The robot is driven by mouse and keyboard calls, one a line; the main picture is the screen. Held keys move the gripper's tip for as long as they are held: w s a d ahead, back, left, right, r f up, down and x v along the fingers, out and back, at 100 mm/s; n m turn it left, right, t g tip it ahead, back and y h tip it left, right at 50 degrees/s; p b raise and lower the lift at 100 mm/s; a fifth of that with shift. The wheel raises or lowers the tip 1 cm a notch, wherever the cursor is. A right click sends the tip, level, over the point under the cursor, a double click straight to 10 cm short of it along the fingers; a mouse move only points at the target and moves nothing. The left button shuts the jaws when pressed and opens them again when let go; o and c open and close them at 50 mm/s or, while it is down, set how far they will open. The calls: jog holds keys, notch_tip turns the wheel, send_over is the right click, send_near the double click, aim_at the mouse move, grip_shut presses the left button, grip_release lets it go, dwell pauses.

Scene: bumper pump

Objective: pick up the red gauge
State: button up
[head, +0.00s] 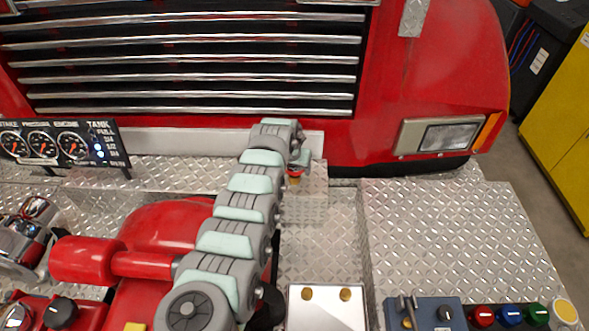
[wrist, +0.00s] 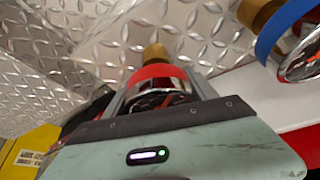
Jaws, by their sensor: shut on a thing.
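The red gauge (wrist: 156,73) is in the wrist view, with a red rim, a dark dial partly hidden by my gripper body, and a brass stem at its far end. My gripper (wrist: 160,88) is shut on it, with a finger on each side. In the head view, my gripper (head: 301,160) is at the far end of my arm, near the truck's front bumper. A little of the red gauge (head: 296,171) shows just below it, with brass under the red. I cannot tell whether the stem touches the surface below.
A blue-rimmed gauge (wrist: 285,28) with a brass fitting is close by at the right of the wrist view. The diamond-plate bumper (head: 450,225) is mostly clear at right. A gauge panel (head: 62,145) stands at left, and a switch panel (head: 480,314) lies at lower right.

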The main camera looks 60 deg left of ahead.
grip_shut()
jog(key=shift+r, duration=0.15)
